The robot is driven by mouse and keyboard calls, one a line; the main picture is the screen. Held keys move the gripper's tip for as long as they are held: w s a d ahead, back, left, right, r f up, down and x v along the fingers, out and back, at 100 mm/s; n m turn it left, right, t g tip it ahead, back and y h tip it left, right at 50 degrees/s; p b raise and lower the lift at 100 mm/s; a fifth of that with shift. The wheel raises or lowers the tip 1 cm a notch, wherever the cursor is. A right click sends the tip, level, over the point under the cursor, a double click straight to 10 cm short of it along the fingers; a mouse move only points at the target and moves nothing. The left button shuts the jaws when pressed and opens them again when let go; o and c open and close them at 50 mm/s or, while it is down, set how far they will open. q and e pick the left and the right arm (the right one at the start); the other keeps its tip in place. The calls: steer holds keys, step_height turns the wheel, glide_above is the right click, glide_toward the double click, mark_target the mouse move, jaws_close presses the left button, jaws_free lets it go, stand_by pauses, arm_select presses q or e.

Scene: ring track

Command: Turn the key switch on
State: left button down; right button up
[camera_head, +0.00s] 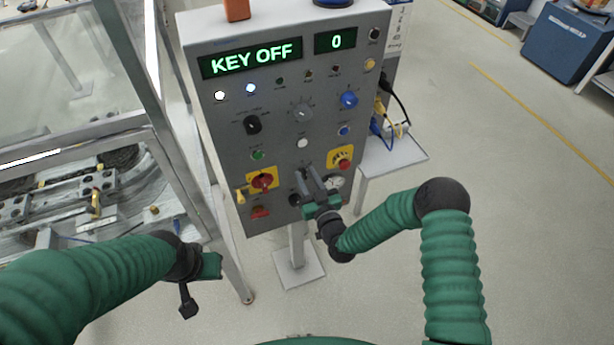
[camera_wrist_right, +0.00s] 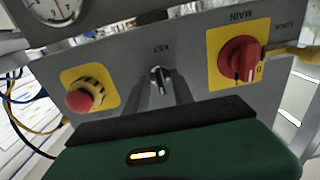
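The grey control panel (camera_head: 225,130) stands upright ahead, its display (camera_head: 251,57) reading KEY OFF. The key switch (camera_wrist_right: 158,78), a small dark and silver knob under an upside-down KEY label, shows in the wrist view. In the head view my right gripper (camera_head: 309,179) is at the panel's lower middle and mostly hides the key switch. Its two fingers are apart. In the wrist view the right gripper (camera_wrist_right: 160,90) has a finger on each side of the key; contact cannot be told. My left gripper (camera_head: 198,280) hangs low, left of the panel, away from it.
The red main switch (camera_head: 262,181) on yellow is left of my right gripper. A red emergency button (camera_head: 343,162) and a round gauge (camera_head: 334,182) are close on its right. A metal-framed machine (camera_head: 150,130) stands left. The floor at right is open.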

jaws_close()
steer(key=shift+m, duration=0.3)
steer(key=shift+d+f+m+b, duration=0.1)
steer(key=shift+m+b, duration=1.45)
steer(key=shift+m, duration=1.3)
steer(key=shift+d+f+m+b, duration=0.1)
steer(key=shift+m+b, duration=1.4)
steer(key=shift+m, duration=1.35)
